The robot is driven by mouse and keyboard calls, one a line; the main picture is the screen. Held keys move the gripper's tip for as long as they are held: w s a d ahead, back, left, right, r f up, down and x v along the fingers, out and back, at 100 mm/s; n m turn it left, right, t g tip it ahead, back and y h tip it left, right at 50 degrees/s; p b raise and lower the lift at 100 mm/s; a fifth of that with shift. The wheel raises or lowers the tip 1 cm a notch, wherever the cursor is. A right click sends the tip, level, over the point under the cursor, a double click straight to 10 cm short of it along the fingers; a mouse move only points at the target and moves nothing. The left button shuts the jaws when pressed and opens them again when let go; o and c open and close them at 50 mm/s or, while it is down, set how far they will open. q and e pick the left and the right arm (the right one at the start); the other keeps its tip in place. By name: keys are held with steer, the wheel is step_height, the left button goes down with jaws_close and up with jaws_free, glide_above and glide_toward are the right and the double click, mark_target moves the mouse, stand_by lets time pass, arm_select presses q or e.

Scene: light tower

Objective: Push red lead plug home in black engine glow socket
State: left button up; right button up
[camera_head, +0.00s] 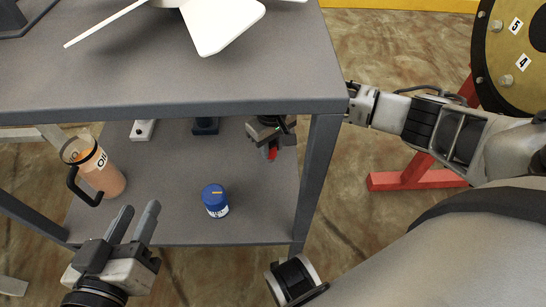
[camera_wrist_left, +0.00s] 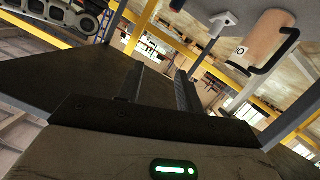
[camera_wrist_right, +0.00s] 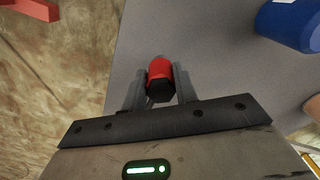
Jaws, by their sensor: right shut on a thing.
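My right gripper (camera_head: 266,142) reaches in under the table top from the right and is shut on the red lead plug (camera_head: 272,154). In the right wrist view the plug (camera_wrist_right: 160,68) shows its red body and black end between the two fingers (camera_wrist_right: 158,88). A dark block (camera_head: 206,126) stands at the back of the lower shelf, left of the plug and apart from it; it may be the black engine glow socket, but its opening is not visible. My left gripper (camera_head: 134,215) is open and empty, in front of the shelf at the lower left.
A blue can (camera_head: 215,201) stands on the lower shelf (camera_head: 255,215). An oil jug (camera_head: 104,172) is at its left, and a white block (camera_head: 143,129) at the back. The table top edge (camera_head: 170,107) and right leg (camera_head: 318,170) bound the space around my right gripper.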

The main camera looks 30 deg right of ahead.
step_height(320, 180, down, 2)
steer(key=shift+s+d+f+b, duration=0.15)
steer(key=shift+f+b, duration=0.1)
steer(key=shift+b, duration=0.35)
arm_select(q)
steer(key=shift+d+r+n+t+h, duration=0.3)
steer(key=shift+d+r+n+h, duration=0.1)
steer(key=shift+h, duration=0.1)
steer(key=shift+w, duration=0.1)
arm_select(e)
steer(key=o, duration=1)
steer(key=shift+f, duration=0.15)
arm_select(q)
steer(key=shift+f, duration=0.1)
